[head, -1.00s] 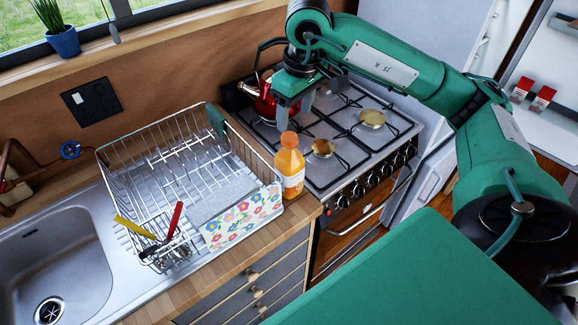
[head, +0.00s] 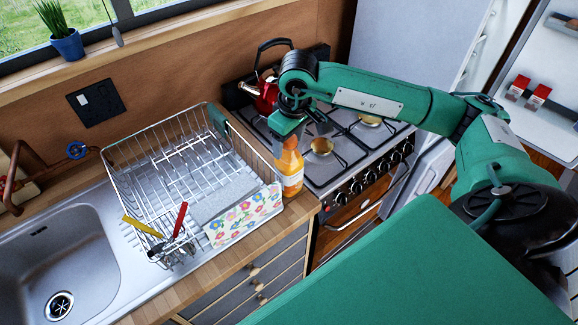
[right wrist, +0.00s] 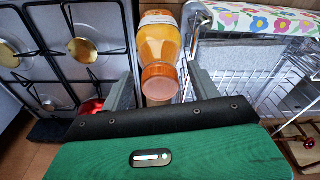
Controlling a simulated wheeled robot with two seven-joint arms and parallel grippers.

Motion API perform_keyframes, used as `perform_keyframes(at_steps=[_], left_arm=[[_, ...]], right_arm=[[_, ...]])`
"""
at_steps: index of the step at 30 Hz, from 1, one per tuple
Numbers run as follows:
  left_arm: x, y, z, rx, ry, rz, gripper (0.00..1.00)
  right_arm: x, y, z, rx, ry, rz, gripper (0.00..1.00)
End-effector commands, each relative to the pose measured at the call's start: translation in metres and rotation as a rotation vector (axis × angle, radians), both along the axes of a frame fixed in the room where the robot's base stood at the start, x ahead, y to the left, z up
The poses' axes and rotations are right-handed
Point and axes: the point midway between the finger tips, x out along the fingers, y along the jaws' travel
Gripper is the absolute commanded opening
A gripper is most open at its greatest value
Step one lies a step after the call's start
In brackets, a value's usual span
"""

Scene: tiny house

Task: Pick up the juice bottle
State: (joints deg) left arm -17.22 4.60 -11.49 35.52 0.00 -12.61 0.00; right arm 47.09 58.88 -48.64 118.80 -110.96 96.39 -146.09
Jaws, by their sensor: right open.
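The orange juice bottle (head: 291,169) stands upright on the wooden counter, between the dish rack and the stove. My right gripper (head: 290,143) is at the bottle's top in the head view, in front of part of its cap and neck. In the right wrist view the bottle (right wrist: 158,45) lies between the two open fingers of the right gripper (right wrist: 162,95), with its cap toward the palm. A gap shows on the left finger's side; whether the right finger touches the bottle I cannot tell. My left gripper is not in view.
A wire dish rack (head: 150,140) stands left of the bottle, with a flowered cloth (head: 243,216) at its near corner. The stove (head: 345,165) is on the right, with a red kettle (head: 266,97) at its back. The sink (head: 55,250) is far left.

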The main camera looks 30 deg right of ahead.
Motion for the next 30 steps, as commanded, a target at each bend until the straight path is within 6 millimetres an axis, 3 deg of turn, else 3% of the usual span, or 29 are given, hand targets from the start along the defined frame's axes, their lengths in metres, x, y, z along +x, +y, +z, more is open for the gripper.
perform_keyframes(at_steps=[3,12,24,30], left_arm=[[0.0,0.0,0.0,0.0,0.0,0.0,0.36],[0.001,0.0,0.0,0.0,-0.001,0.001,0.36],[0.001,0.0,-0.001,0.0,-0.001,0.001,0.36],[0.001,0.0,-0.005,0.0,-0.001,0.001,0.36]], right_arm=[[0.0,0.0,0.0,0.0,0.0,0.0,0.6],[0.0,0.0,0.0,0.0,0.0,0.0,0.01],[0.0,0.0,0.002,0.001,-0.002,-0.001,0.0],[0.001,0.0,0.014,0.0,-0.004,-0.001,0.0]])
